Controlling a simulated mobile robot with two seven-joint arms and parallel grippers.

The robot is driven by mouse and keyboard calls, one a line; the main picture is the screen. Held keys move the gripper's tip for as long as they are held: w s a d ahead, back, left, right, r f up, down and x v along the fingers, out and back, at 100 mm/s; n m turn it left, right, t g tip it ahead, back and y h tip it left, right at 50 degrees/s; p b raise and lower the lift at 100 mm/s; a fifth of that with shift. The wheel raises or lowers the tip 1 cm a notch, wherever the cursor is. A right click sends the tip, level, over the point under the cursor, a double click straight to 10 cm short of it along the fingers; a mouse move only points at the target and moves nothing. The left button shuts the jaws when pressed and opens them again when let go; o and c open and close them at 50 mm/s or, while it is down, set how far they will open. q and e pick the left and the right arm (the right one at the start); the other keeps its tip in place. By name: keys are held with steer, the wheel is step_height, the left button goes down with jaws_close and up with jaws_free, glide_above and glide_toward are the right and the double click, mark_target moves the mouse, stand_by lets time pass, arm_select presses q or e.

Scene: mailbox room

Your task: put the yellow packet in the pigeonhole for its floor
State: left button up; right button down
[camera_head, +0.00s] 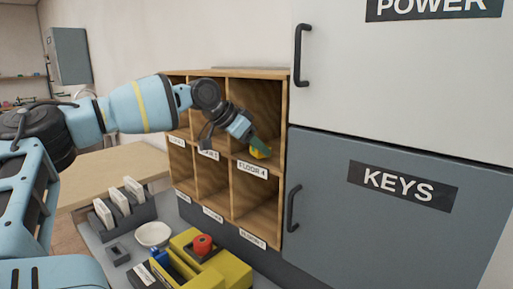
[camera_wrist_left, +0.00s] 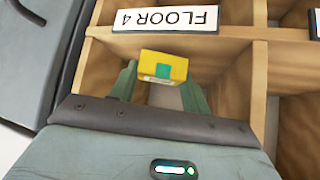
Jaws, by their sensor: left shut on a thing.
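The yellow packet (camera_head: 257,153) is in the upper right pigeonhole (camera_head: 262,105) of the wooden rack, just above the FLOOR 4 label (camera_head: 252,170). My left gripper (camera_head: 262,145) reaches into that compartment and is shut on the packet. In the left wrist view, which is upside down, the packet (camera_wrist_left: 164,65) shows a green square and a pale strip between the green fingertips. The FLOOR 4 label (camera_wrist_left: 166,19) is beyond it on the shelf edge. Whether the packet touches the shelf floor I cannot tell. My right gripper is not in view.
A grey KEYS cabinet (camera_head: 375,230) with a handle stands close on the right, below a white POWER cabinet (camera_head: 400,65). A white bowl (camera_head: 153,234), a yellow box (camera_head: 228,270) and a slotted holder (camera_head: 137,213) stand below. The other compartments that show look empty.

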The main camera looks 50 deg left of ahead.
arm_select(q)
steer(key=shift+w+a+f, duration=0.1)
steer(key=shift+w+f, duration=0.05)
steer(key=shift+f, duration=0.5)
steer(key=shift+f, duration=0.1)
steer(key=o, duration=1.1)
steer(key=shift+c, duration=0.2)
